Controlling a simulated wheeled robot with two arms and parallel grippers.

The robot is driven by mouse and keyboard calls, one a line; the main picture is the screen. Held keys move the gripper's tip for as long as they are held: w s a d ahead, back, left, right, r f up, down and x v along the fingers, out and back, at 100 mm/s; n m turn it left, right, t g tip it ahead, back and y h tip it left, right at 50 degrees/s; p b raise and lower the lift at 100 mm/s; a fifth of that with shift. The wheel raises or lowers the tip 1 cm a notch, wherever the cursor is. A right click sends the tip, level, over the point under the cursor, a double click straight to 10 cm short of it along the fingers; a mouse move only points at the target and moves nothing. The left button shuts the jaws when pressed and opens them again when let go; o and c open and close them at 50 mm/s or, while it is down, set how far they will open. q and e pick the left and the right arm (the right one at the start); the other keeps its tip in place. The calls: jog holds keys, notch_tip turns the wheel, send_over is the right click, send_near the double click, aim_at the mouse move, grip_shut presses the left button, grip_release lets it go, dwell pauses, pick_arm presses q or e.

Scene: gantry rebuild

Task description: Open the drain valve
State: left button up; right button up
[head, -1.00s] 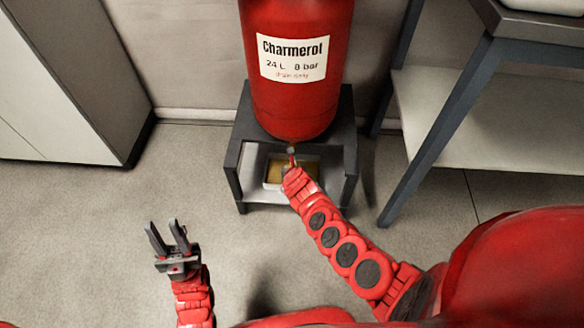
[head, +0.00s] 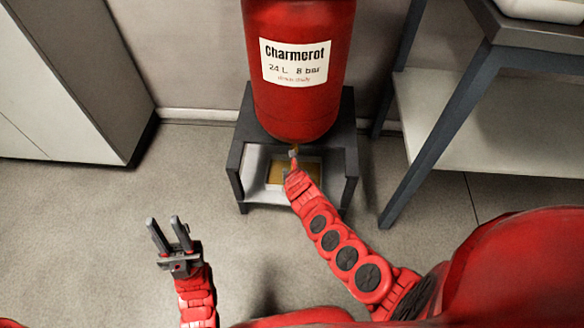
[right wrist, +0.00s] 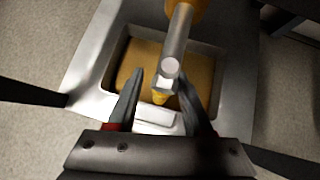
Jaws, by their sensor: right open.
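The red tank (head: 299,105) marked "Charmerot, 24 L, 8 bar" stands on a dark stand, with the drain valve (head: 294,152) small under its bottom. In the head view the right gripper's fingertips are hard to make out. My left gripper (head: 168,232) is open and empty, low left above the floor.
A metal tray (right wrist: 84,75) with brown liquid (right wrist: 140,60) lies below the valve. The stand's dark legs (head: 236,180) flank it. A grey cabinet (head: 75,80) is at left, a blue-legged table (head: 440,125) at right. Floor at left is clear.

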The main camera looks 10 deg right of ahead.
jog(key=p+v, duration=1.6)
jog(key=p, duration=0.4)
jog(key=shift+r, duration=0.15)
